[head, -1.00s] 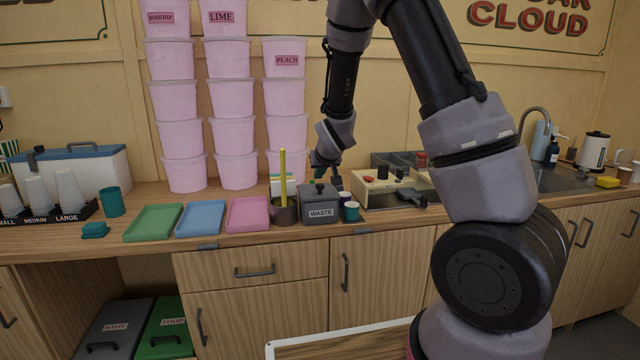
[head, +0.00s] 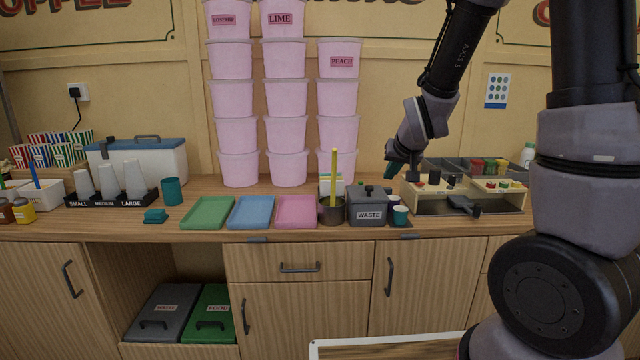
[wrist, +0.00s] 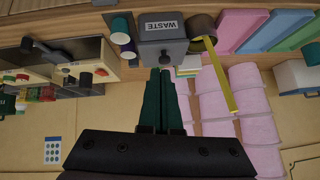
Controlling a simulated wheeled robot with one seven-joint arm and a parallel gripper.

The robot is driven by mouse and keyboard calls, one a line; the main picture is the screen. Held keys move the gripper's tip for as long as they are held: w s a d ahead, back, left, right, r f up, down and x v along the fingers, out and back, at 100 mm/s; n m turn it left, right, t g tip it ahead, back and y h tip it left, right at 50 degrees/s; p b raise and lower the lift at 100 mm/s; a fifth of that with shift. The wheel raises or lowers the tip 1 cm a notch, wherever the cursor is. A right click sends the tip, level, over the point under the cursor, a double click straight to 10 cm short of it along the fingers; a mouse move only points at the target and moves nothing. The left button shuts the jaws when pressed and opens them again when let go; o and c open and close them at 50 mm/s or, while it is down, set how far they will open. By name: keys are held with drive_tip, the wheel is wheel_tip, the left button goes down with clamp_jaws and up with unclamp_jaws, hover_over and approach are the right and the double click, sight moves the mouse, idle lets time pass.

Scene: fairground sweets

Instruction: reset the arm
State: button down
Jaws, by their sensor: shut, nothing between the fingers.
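My gripper (wrist: 162,100) shows in the wrist view with its two dark green fingers together, shut and empty. In the head view my gripper (head: 392,174) hangs above the back of the counter, just right of the tub stacks and above the grey WASTE bin. In the wrist view the WASTE bin (wrist: 163,40) lies straight ahead of the fingertips, upside down in the picture. The bin (head: 367,212) stands on the counter in the head view. My arm comes down from the upper right, bent.
Stacked pink tubs (head: 285,132) stand left of my gripper. A pot with a yellow stick (head: 331,211) is left of the bin, small cups (head: 400,215) right of it. A wooden box with knobs (head: 465,194) stands further right. Green, blue and pink trays (head: 297,211) lie left.

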drive_tip(key=s+d+r+m, duration=0.1)
drive_tip(key=s+r, duration=0.7)
drive_tip(key=s, duration=0.3)
drive_tip(key=s+d+r+m+g+y, duration=0.1)
drive_tip(key=s+d+r, duration=0.1)
drive_tip(key=s+r, duration=0.7)
drive_tip(key=s, duration=0.2)
drive_tip(key=shift+s+d+r+m+g, duration=0.15)
drive_tip(key=shift+s+r+m+g, duration=0.15)
drive_tip(key=shift+s, duration=0.1)
